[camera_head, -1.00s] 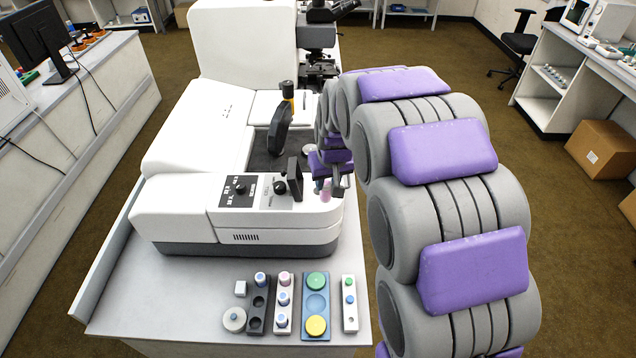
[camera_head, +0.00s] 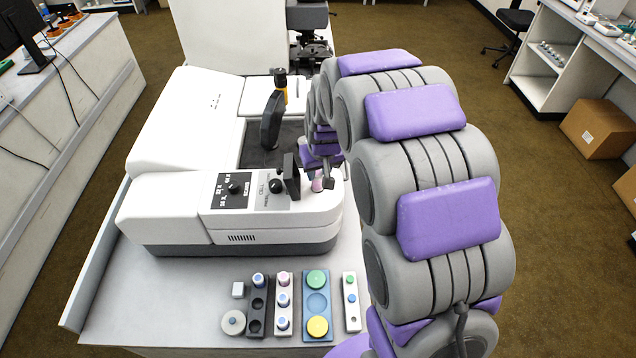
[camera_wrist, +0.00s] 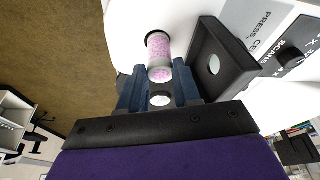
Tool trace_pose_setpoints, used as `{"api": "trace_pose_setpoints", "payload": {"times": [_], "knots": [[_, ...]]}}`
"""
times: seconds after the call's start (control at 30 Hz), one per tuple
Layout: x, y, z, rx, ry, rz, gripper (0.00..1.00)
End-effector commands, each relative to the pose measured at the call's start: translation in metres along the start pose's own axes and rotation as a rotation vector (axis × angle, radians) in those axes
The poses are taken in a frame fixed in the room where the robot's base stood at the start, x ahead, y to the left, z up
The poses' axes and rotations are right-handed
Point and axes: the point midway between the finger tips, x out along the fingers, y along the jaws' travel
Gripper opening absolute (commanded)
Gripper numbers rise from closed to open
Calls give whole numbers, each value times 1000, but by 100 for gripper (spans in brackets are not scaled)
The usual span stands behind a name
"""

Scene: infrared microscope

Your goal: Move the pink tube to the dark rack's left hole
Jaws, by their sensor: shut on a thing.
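The pink tube (camera_head: 317,185) is small in the head view, at the front right of the white instrument. In the wrist view the pink speckled tube (camera_wrist: 160,58) sits between the two dark blue fingers of my gripper (camera_wrist: 159,78), which is shut on it. A dark ring shows at its far end, against the white instrument; I cannot tell whether it is seated there. My gripper (camera_head: 326,174) is partly hidden in the head view. The dark rack (camera_head: 247,328) stands on the front of the bench, with a blue-capped tube in its far hole and open holes nearer.
The white instrument (camera_head: 180,213) fills the bench behind the racks. A black upright plate (camera_head: 291,175) stands close beside my gripper. A white rack (camera_head: 283,332), a blue tray (camera_head: 304,333) and a narrow white rack (camera_head: 351,315) stand right of the dark rack. A white round item (camera_head: 233,323) lies left.

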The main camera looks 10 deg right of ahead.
Motion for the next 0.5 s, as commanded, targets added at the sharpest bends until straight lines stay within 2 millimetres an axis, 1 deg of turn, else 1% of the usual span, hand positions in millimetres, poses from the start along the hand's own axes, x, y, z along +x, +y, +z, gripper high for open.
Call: {"api": "trace_pose_setpoints", "payload": {"times": [0.03, 0.17, 0.37, 0.5], "knots": [[6, 0, 2, 0, -1, 0, 0], [15, 0, 4, 0, 3, 0, 0], [40, 0, 12, 0, 0, 0, 0], [43, 0, 12, 0, 4, 1, 0]]}}
